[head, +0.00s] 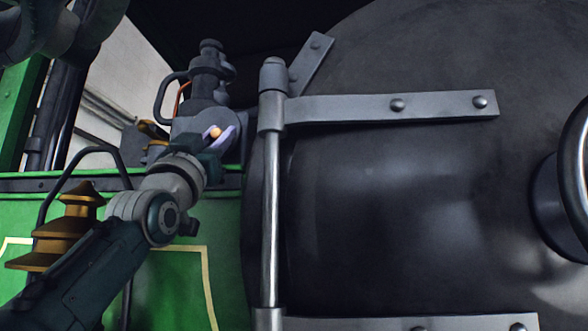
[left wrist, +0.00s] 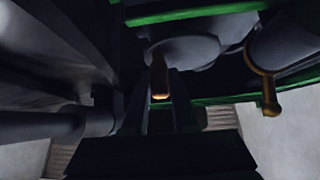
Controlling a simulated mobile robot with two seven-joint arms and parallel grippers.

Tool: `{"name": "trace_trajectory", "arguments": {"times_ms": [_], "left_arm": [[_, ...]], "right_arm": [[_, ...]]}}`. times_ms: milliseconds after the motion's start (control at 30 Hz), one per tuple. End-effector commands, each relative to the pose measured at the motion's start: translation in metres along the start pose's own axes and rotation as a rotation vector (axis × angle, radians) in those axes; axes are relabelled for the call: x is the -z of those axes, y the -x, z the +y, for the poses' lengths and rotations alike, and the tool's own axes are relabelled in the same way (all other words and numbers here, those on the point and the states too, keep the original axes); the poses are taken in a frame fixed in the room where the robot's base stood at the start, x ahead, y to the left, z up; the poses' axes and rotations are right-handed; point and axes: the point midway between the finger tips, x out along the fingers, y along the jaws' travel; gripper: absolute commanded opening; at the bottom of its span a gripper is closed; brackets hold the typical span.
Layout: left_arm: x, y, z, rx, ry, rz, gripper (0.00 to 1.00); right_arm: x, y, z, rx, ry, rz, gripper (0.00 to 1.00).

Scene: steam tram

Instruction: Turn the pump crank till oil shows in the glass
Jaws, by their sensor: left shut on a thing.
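The oil pump (head: 207,85), a dark grey body with a knobbed top, stands beside the boiler front in the head view. My left gripper (head: 212,142) is at its lower front, shut on the crank handle (head: 215,132), a small copper-coloured peg. In the left wrist view the handle (left wrist: 160,75) stands out from a round grey disc (left wrist: 183,50), between the dark fingers of my left gripper (left wrist: 163,105). A pale lavender curved piece sits beside the peg in the head view; I cannot tell its part. I cannot make out the glass or any oil. My right gripper is not in view.
The black boiler front (head: 400,200) with grey hinge straps (head: 390,107) and an upright hinge rod (head: 271,210) fills the right side. A green panel (head: 170,285) is below my arm. A brass stepped fitting (head: 70,230) and a dark handrail (head: 95,152) are close to my forearm.

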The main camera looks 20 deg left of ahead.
Motion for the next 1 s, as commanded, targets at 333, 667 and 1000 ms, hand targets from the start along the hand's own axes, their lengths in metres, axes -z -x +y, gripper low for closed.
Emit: {"name": "trace_trajectory", "arguments": {"times_ms": [333, 667, 1000], "left_arm": [[-0.020, 0.015, -0.017, -0.007, 0.002, -0.020, 0.00], [-0.018, 0.014, -0.044, -0.002, -0.001, -0.015, 0.00], [-0.014, 0.013, -0.045, -0.001, 0.002, -0.006, 0.42]], "right_arm": [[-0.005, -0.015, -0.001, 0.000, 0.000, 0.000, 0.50], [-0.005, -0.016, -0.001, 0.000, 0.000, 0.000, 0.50], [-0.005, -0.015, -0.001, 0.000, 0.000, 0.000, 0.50]]}}
